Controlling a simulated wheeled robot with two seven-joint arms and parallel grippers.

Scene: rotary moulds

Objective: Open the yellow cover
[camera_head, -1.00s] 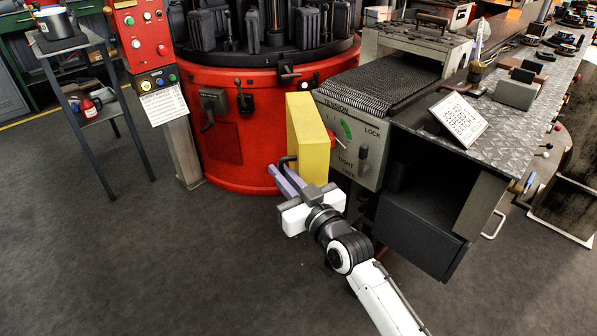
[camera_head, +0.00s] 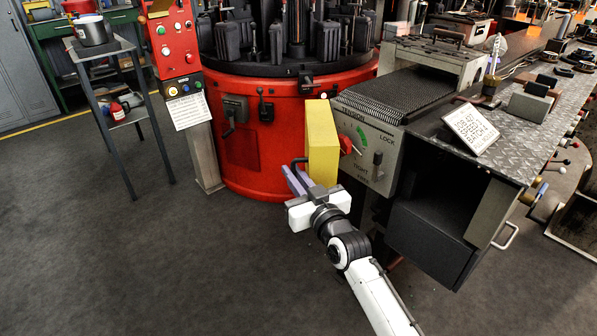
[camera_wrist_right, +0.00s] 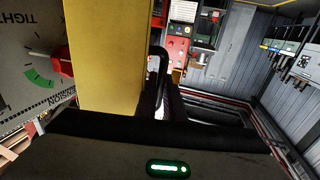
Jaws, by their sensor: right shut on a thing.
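The yellow cover (camera_head: 322,140) stands out from the grey tension panel beside the red round machine. It also fills the upper left of the right wrist view (camera_wrist_right: 107,55). Its dark handle shows in the right wrist view (camera_wrist_right: 156,75) on the cover's side. My right gripper (camera_head: 299,178) is at the cover's near left side, shut on this handle. The fingers largely hide the grip in the head view. The tension dial (camera_head: 362,138) and a red knob (camera_head: 346,145) show on the panel to the right of the cover. My left gripper is not in view.
The red machine (camera_head: 255,150) stands behind the cover. A grey side table (camera_head: 100,50) is at the left. The floor in front is clear.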

